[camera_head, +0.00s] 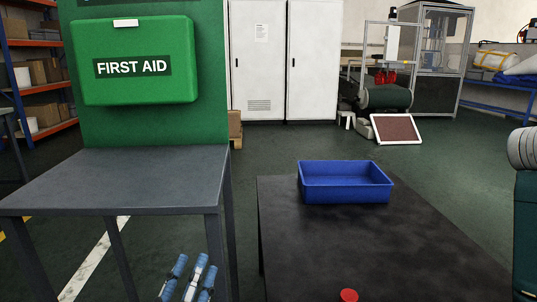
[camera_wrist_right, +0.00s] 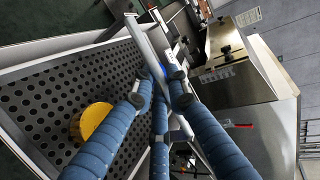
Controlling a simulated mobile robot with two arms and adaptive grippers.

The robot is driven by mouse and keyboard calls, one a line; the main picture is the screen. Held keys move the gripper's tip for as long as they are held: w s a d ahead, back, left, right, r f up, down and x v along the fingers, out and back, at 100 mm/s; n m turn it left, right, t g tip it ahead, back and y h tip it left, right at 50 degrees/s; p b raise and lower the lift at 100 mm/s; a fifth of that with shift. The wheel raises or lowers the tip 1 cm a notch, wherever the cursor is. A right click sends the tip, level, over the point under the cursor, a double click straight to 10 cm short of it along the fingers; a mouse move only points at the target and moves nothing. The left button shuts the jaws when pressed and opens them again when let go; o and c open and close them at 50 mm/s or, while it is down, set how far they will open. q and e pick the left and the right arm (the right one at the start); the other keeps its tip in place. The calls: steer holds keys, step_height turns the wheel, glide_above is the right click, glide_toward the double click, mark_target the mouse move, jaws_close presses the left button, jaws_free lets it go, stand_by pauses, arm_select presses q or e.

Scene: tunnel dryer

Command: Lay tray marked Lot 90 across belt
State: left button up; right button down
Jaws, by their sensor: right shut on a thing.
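In the right wrist view, a dark perforated tray (camera_wrist_right: 50,100) with a pale metal rim fills the left side. A yellow round piece (camera_wrist_right: 92,122) lies against its perforated face. My right gripper (camera_wrist_right: 160,88), with blue padded fingers, is shut on what appears to be the tray's rim. No lot marking is readable. In the head view my left gripper (camera_head: 190,272) shows at the bottom edge with its blue fingers pointing up and nothing visible between them; its opening is unclear. The right gripper is outside the head view. I cannot identify the belt with certainty.
A blue bin (camera_head: 345,192) stands on a dark table (camera_head: 345,245), with a red knob (camera_head: 348,295) at the near edge. A grey table (camera_head: 120,178) stands left, before a green first-aid panel (camera_head: 150,125). A white-framed brown panel (camera_head: 397,129) leans in the background. Open floor lies between.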

steer(key=w+a+f+n+t+y, duration=0.2)
steer(key=w+a+f+n+t, duration=0.15)
steer(key=f, duration=0.35)
steer(key=w+a+f+n+t+y, duration=0.2)
steer(key=w+f+n+t, duration=0.25)
steer(key=f, duration=0.25)
steer(key=a+f+n+t+y, duration=0.4)
steer(key=a+f+n+y, duration=0.25)
steer(key=a, duration=0.35)
steer(key=s+a+n+g+y, duration=0.1)
steer(key=s+a+n+y, duration=0.3)
steer(key=a, duration=0.6)
steer(key=s+a+n+g+y, duration=0.2)
steer(key=s+a+n+y, duration=0.2)
steer(key=a, duration=0.6)
steer(key=s+a+n+g+y, duration=0.2)
steer(key=s+a+n+y, duration=0.3)
steer(key=a, duration=0.5)
steer(key=shift+s+f+y, duration=0.25)
steer(key=shift+s+y, duration=0.7)
steer(key=shift+s, duration=0.05)
steer(key=shift+a, duration=0.1)
steer(key=shift+r, duration=0.25)
